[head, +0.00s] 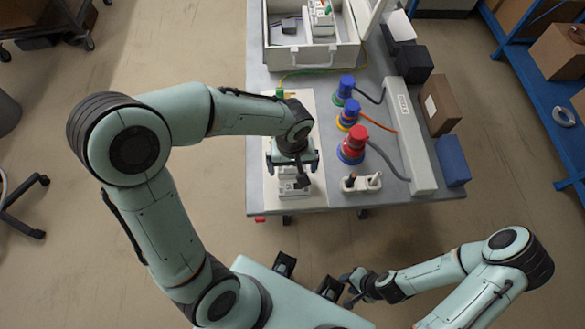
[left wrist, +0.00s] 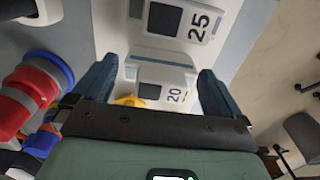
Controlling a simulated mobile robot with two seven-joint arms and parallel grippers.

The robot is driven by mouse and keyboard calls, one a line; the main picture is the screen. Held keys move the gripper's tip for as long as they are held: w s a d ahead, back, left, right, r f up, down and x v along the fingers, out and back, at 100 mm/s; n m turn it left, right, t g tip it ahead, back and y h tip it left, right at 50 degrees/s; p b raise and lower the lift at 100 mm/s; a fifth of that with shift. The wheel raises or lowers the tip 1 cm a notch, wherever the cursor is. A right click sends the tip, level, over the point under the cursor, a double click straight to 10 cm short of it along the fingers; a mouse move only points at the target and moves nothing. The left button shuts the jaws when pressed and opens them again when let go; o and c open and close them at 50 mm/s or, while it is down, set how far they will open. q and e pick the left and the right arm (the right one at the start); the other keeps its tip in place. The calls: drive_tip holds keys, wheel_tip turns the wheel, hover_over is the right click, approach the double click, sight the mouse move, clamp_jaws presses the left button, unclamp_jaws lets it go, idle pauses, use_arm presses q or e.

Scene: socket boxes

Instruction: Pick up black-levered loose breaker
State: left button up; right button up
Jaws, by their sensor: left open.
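Two white breakers show in the left wrist view, one marked 25 (left wrist: 192,22) and one marked 20 (left wrist: 172,78), each with a dark square on its face. A small yellow part (left wrist: 130,101) shows beside the 20 breaker. My left gripper (left wrist: 159,70) is open, its fingers on either side of the 20 breaker; I cannot tell whether they touch it. In the head view my left gripper (head: 292,164) is over a white breaker (head: 290,190) on the pale board. My right gripper (head: 350,287) is near my base, away from the table.
An open grey box (head: 308,56) with parts inside stands at the table's back. Blue, yellow and red plugs (head: 352,146) with cables are right of the board (head: 312,198). A white socket block (head: 363,184) is near the front edge. Small boxes (head: 440,102) line the right side.

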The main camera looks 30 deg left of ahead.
use_arm(q)
drive_tip(key=shift+f, duration=0.2)
drive_tip(key=c, duration=0.9)
drive_tip(key=shift+r, duration=0.1)
